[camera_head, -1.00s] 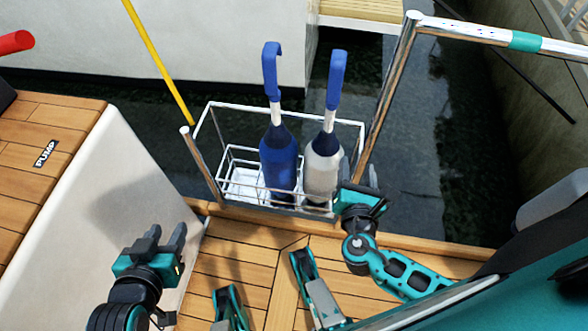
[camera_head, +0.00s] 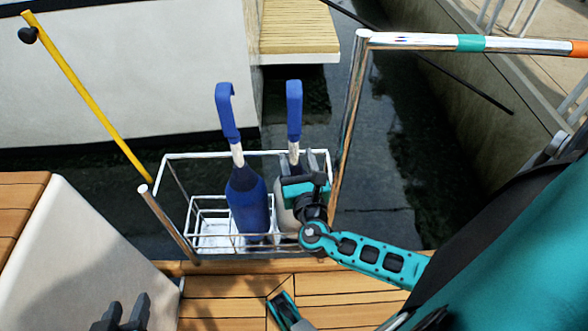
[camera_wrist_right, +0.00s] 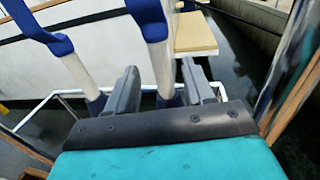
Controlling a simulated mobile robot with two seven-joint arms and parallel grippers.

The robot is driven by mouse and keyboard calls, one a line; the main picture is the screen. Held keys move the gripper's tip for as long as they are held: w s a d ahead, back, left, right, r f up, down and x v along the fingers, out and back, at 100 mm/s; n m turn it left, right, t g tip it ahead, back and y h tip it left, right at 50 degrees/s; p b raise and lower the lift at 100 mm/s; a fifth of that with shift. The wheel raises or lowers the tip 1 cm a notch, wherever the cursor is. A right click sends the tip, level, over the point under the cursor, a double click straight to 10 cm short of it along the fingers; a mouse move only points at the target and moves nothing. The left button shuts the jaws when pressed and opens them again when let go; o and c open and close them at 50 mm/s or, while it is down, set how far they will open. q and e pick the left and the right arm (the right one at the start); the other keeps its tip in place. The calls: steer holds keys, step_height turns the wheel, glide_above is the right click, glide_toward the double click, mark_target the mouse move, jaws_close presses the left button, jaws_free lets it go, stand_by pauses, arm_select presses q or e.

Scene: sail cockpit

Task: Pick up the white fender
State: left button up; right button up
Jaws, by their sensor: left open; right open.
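The white fender (camera_head: 281,218) stands in a wire rack beside the blue fender (camera_head: 249,205). It has a blue looped top, and my right gripper hides part of its body. My right gripper (camera_head: 304,165) is open at the upper part of the white fender. In the right wrist view, the white fender's pale neck (camera_wrist_right: 162,68) shows between the open fingers (camera_wrist_right: 162,85), which are apart from each other. The blue fender's neck (camera_wrist_right: 80,75) stands to their left. My left gripper (camera_head: 122,308) is open and empty low on the left.
The wire rack (camera_head: 180,156) hangs at the deck edge with an empty compartment at its left. A steel rail (camera_head: 350,120) rises to the right. A yellow pole (camera_head: 85,95) leans at the left. Dark water lies behind, teak deck (camera_head: 225,310) in front.

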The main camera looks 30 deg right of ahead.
mark_target(295, 150)
steer(key=x, duration=0.4)
steer(key=shift+w+d+b, duration=0.15)
steer(key=shift+b, duration=0.25)
steer(key=shift+c, duration=0.2)
jaws_close()
steer(key=shift+r, duration=0.1)
